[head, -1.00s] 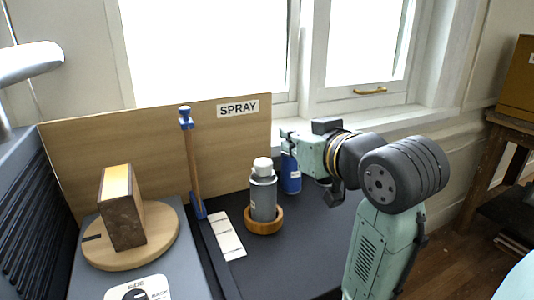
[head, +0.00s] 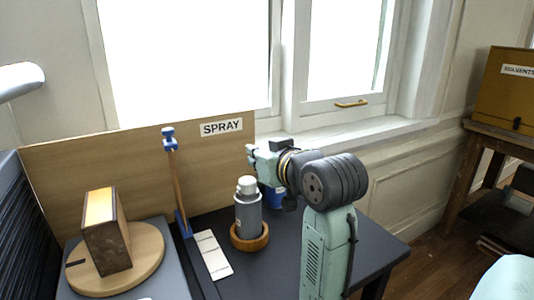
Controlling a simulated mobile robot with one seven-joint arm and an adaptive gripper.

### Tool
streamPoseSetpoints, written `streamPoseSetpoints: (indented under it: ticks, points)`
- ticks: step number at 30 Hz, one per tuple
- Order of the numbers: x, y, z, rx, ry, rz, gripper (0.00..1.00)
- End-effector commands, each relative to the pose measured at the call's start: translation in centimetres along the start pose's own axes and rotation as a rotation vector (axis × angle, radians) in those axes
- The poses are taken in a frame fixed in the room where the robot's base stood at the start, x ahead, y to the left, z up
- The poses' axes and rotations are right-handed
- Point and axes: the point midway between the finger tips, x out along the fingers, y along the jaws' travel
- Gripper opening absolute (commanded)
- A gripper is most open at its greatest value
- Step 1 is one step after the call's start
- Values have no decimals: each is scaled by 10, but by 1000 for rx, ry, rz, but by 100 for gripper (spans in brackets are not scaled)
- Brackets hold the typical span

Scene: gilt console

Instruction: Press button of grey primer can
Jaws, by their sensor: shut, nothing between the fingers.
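The grey primer can (head: 248,215) stands upright in a round wooden ring holder (head: 249,241) on the dark table. Its white top (head: 247,186) faces up and is in clear view. My gripper (head: 251,154) reaches in from the right and appears above the white top, with a visible gap between them in the picture. Its fingers are small here and shut, with nothing held. How far in depth the fingertips are from the can is hard to tell. A blue can (head: 275,199) stands behind to the right, partly hidden by my arm.
A wooden board with a SPRAY label (head: 221,127) stands behind. To the left are a blue-ended wooden stick (head: 175,180), a pale card strip (head: 213,255) and a block (head: 105,232) on a round wooden disc (head: 150,255). The table's right side is bare.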

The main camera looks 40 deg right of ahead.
Motion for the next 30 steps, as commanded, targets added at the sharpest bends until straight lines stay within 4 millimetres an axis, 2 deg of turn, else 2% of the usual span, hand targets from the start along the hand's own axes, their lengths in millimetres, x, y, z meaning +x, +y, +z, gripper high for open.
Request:
streamPoseSetpoints:
  ticks: [3,4,6,12,26,30]
  points:
    - [26,0,-2,2,-4,-3,0]
    - [28,0,3,3,-3,0,0]
    - [29,1,15,3,-3,1,0]
    - [34,0,33,1,-2,1,0]
    - [35,0,39,-1,1,0,0]
    - [38,-1,52,1,1,-1,0]
